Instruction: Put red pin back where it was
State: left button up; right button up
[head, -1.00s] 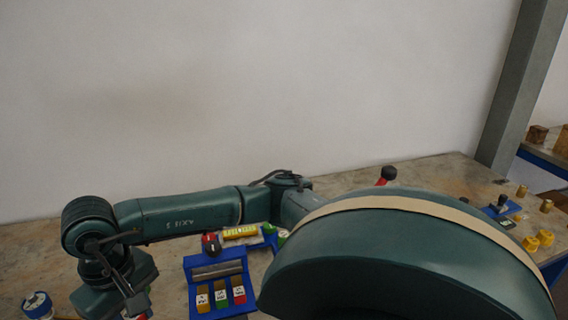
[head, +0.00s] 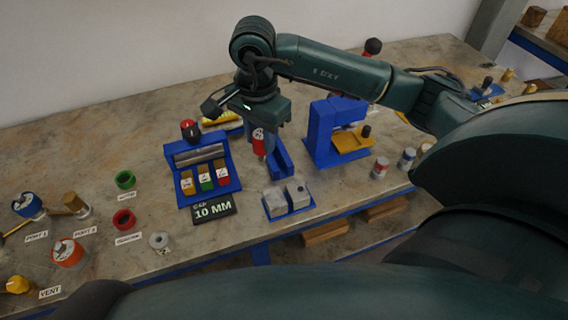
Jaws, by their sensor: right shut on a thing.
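My right gripper (head: 257,128) points down, shut on a red piece with a white label, which I take to be the red pin (head: 259,143). The pin hangs upright beside a blue channel-shaped holder (head: 280,160); whether it touches the holder I cannot tell. Its upper part is hidden by the gripper. My left gripper is not in view.
A blue stand with a yellow part (head: 352,142) is right of the gripper. Grey blocks (head: 287,198) and a "10 MM" sign (head: 214,208) lie in front. Green (head: 125,180) and red (head: 124,219) rings and capped ports are at left. The bench between is partly clear.

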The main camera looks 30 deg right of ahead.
jog(key=w+d+f+n+b, duration=0.2)
jog(key=w+d+n, duration=0.15)
jog(key=n, duration=1.25)
jog(key=w+d+f+n+b, duration=0.25)
jog(key=d+n, duration=0.25)
jog(key=n, duration=1.1)
jog(key=f, duration=0.3)
jog(key=f+p, duration=0.1)
jog(key=f, duration=0.5)
jog(key=shift+w+f, duration=0.3)
jog(key=shift+f, duration=0.1)
jog(key=shift+f, duration=0.45)
jog(key=o, duration=1)
